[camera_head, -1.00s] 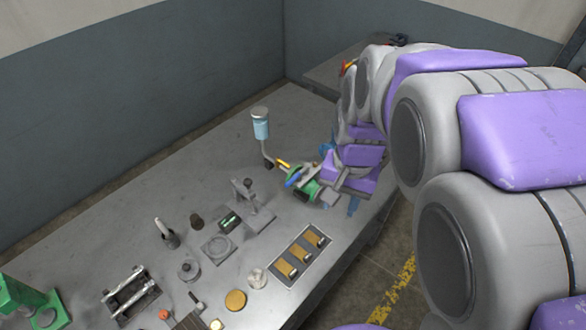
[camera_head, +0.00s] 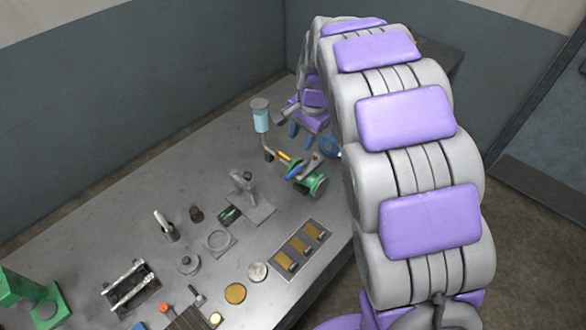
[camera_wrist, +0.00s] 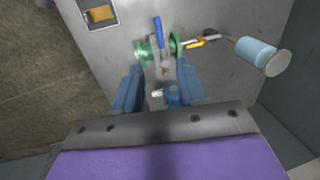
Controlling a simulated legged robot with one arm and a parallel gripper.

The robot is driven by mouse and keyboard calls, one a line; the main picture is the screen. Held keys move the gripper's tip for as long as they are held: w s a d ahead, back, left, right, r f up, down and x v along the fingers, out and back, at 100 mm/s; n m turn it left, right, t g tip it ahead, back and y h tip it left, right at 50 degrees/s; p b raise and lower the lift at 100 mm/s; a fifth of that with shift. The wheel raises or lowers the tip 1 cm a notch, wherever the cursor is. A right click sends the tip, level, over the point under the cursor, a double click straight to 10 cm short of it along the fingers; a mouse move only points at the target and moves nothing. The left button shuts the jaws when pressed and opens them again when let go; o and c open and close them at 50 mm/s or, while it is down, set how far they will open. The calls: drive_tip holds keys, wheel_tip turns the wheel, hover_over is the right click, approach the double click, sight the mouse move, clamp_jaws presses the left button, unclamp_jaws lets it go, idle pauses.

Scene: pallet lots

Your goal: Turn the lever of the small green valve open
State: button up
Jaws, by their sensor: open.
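The small green valve (camera_head: 313,183) sits at the table's far right part, with green flanges on a grey body. A blue lever (camera_head: 294,173) shows beside it. In the wrist view, the valve (camera_wrist: 145,51) is ahead of my gripper (camera_wrist: 160,82), and the blue lever (camera_wrist: 158,30) points away from me between the flanges. In the head view my gripper (camera_head: 301,134) is above and beyond the valve, pointing down. Its two blue fingers are apart, with nothing held between them. A yellow lever (camera_head: 284,156) is on the adjoining pipe.
A light blue cylinder (camera_head: 261,119) on a bent pipe stands left of my gripper. A grey upright fixture (camera_head: 246,190) and a panel with brown blocks (camera_head: 301,245) are nearer. Walls rise behind the table.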

sight(292, 172)
drive_tip(key=f, duration=0.5)
drive_tip(key=w+a+f+b, duration=0.1)
drive_tip(key=f, duration=0.4)
drive_tip(key=w+a+f+b, duration=0.1)
drive_tip(key=f, duration=0.4)
drive_tip(key=shift+a+f, duration=0.1)
drive_tip(key=shift+f, duration=0.3)
drive_tip(key=shift+c, duration=0.5)
clamp_jaws()
drive_tip(key=shift+w, duration=0.1)
